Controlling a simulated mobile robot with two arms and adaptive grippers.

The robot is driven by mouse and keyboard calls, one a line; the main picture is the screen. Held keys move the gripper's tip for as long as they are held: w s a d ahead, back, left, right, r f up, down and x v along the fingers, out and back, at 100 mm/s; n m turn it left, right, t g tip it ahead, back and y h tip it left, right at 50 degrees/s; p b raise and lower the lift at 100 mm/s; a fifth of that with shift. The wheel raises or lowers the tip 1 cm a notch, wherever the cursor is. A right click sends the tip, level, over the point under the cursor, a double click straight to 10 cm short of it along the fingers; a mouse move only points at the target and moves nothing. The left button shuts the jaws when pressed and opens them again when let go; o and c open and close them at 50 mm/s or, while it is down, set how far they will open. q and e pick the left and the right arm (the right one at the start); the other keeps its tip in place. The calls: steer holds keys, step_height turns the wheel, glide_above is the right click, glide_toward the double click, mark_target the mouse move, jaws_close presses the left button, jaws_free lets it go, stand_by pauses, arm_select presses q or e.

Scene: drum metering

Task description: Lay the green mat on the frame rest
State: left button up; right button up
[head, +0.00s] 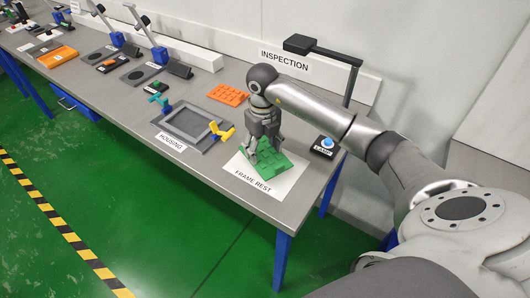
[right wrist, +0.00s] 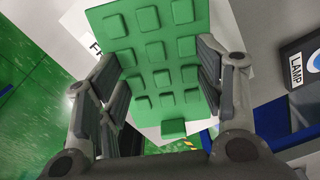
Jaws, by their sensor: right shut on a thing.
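The green mat (head: 274,165), with raised square pads, is over the white frame rest (head: 240,167) near the table's right end. My right gripper (head: 257,156) points down and is shut on the mat. In the right wrist view the mat (right wrist: 155,62) lies between the two fingers, and white parts of the rest (right wrist: 76,20) show beyond its edges. I cannot tell whether the mat touches the rest. My left gripper is not in view.
The grey housing (head: 187,122) with a yellow clamp (head: 222,132) and a teal clamp (head: 157,98) is left of the rest. An orange pad (head: 228,94) lies behind. The lamp button (head: 325,145) stands at the right. A lamp post (head: 352,85) rises behind my arm.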

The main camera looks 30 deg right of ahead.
mark_target(265, 150)
steer(key=shift+w+d+f, duration=0.1)
steer(key=shift+d+f, duration=0.05)
steer(key=shift+f, duration=0.05)
steer(key=f+p, duration=0.1)
steer(key=f, duration=0.2)
steer(key=shift+w+d+p, duration=0.15)
steer(key=shift+d+p, duration=0.15)
steer(key=shift+p, duration=0.05)
steer(key=shift+f, duration=0.6)
steer(key=o, duration=1.1)
